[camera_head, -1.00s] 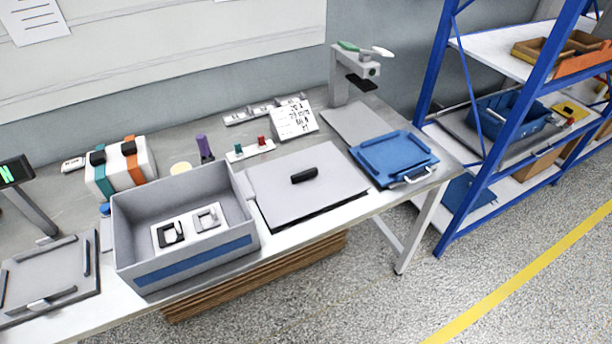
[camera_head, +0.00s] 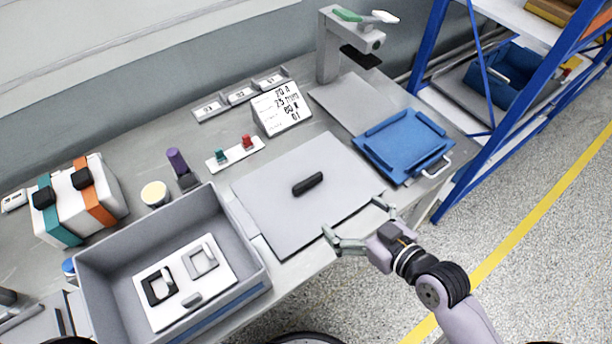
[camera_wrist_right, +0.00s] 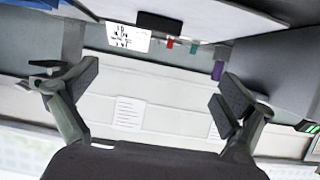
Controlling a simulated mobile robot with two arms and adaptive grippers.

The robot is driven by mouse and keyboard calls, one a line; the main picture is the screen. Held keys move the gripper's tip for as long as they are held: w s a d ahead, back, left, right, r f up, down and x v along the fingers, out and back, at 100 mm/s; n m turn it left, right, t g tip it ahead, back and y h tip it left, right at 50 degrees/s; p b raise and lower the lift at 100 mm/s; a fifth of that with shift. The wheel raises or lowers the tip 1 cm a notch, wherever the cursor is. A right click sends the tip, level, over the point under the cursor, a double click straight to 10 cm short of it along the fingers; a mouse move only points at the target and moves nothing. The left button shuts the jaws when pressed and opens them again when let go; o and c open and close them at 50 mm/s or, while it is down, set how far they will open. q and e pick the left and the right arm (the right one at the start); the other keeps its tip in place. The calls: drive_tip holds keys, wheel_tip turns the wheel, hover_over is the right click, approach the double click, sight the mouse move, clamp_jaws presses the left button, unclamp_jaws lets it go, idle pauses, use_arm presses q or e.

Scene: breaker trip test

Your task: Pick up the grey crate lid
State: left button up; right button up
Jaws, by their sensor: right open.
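The grey crate lid (camera_head: 330,165) is a flat panel with a black handle (camera_head: 308,184) at its middle, lying on the workbench just right of the open grey crate (camera_head: 97,263). My right gripper (camera_head: 351,215) is open and empty at the lid's front right edge, its fingers pointing toward the lid; I cannot tell whether they touch it. In the right wrist view, the open fingers (camera_wrist_right: 160,85) are spread with nothing between them, and the black handle (camera_wrist_right: 160,22) shows at the top. My left gripper is not in view.
The crate holds a white plate (camera_head: 190,284) with a black and a grey part. A blue tray (camera_head: 402,145) lies right of the lid. Behind the lid are red and green knobs (camera_head: 235,150), a sign card (camera_head: 281,108) and a grey stand (camera_head: 328,50). Blue shelving (camera_head: 425,45) stands at right.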

sight(309, 182)
drive_tip(key=p+x, duration=0.1)
drive_tip(key=x, duration=0.5)
drive_tip(key=shift+a+r, duration=0.1)
drive_tip(key=shift+r, duration=0.1)
drive_tip(key=x, duration=0.4)
drive_tip(key=shift+w+a+f+p, duration=0.1)
drive_tip(key=shift+w+f+p, duration=0.05)
drive_tip(key=shift+w+p, duration=0.15)
drive_tip(key=shift+w+a+f, duration=0.3)
drive_tip(key=shift+w+a, duration=0.05)
drive_tip(key=shift+w, duration=0.1)
drive_tip(key=shift+d+f+p+x, duration=0.15)
drive_tip(key=shift+p+x, duration=0.05)
drive_tip(key=shift+x, duration=1.05)
drive_tip(key=shift+d+f+p+x, duration=0.1)
drive_tip(key=shift+f+p+x, duration=0.1)
drive_tip(key=shift+x, duration=1)
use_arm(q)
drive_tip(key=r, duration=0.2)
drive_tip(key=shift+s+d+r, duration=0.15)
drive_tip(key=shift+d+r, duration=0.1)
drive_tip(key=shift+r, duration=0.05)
use_arm(e)
drive_tip(key=shift+c, duration=0.3)
drive_tip(key=shift+r, duration=0.1)
drive_tip(key=c, duration=1.3)
